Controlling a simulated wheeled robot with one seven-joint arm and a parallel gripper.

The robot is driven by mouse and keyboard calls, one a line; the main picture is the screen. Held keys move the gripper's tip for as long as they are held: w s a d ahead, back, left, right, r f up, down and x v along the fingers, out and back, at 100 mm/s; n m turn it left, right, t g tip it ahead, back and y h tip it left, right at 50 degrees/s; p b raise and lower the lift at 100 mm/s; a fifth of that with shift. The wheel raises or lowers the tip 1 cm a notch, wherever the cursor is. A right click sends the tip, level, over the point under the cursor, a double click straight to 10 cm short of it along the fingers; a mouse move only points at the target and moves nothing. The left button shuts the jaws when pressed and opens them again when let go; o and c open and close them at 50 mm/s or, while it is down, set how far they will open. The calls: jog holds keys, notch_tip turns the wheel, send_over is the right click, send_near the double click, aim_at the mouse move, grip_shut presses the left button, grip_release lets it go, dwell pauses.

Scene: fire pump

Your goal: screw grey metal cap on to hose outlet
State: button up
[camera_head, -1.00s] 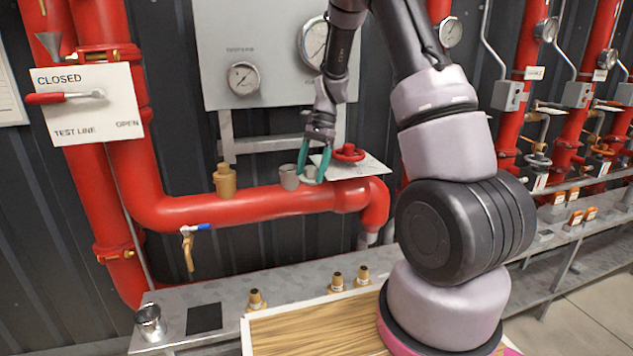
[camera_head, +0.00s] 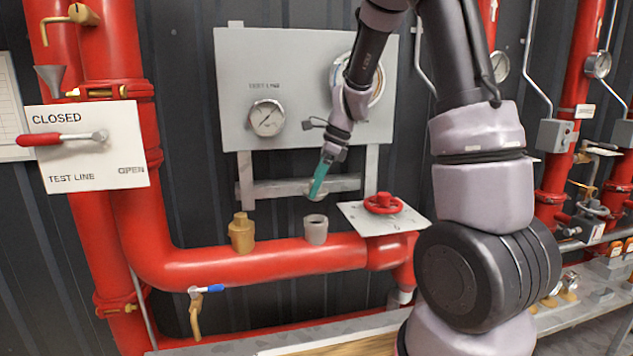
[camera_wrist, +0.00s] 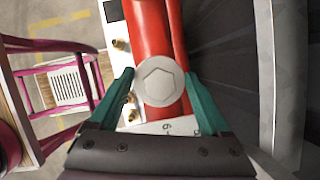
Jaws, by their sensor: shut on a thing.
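My gripper (camera_head: 318,188) hangs from above with its teal fingers seen nearly edge-on. It is shut on the grey metal cap (camera_wrist: 160,82), whose round top with a hexagonal mark faces my wrist camera between the fingertips. In the head view the cap (camera_head: 310,191) is partly hidden by a finger. The grey hose outlet (camera_head: 316,230) stands upright and open on the red horizontal pipe (camera_head: 270,262). The cap is held above the outlet, with a visible gap between them. The cap hides the outlet in the wrist view.
A brass-coloured fitting (camera_head: 241,233) stands on the pipe to the left. A red handwheel (camera_head: 383,203) over a white plate (camera_head: 360,218) is close on the right. A grey gauge panel (camera_head: 300,75) and its frame are behind. A blue-handled tap (camera_head: 205,290) hangs below.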

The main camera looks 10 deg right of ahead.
jog(key=shift+f, duration=2.85)
jog(key=shift+f, duration=0.9)
dwell(0.6)
jog(key=o, duration=0.9)
jog(key=c, duration=1)
jog(key=m+t, duration=0.1)
jog(key=m, duration=0.1)
jog(key=shift+s+m, duration=0.1)
jog(key=shift+m, duration=0.3)
jog(key=shift+c, duration=0.2)
jog(key=m+t+h, duration=0.1)
jog(key=m, duration=0.2)
jog(key=shift+m, duration=0.3)
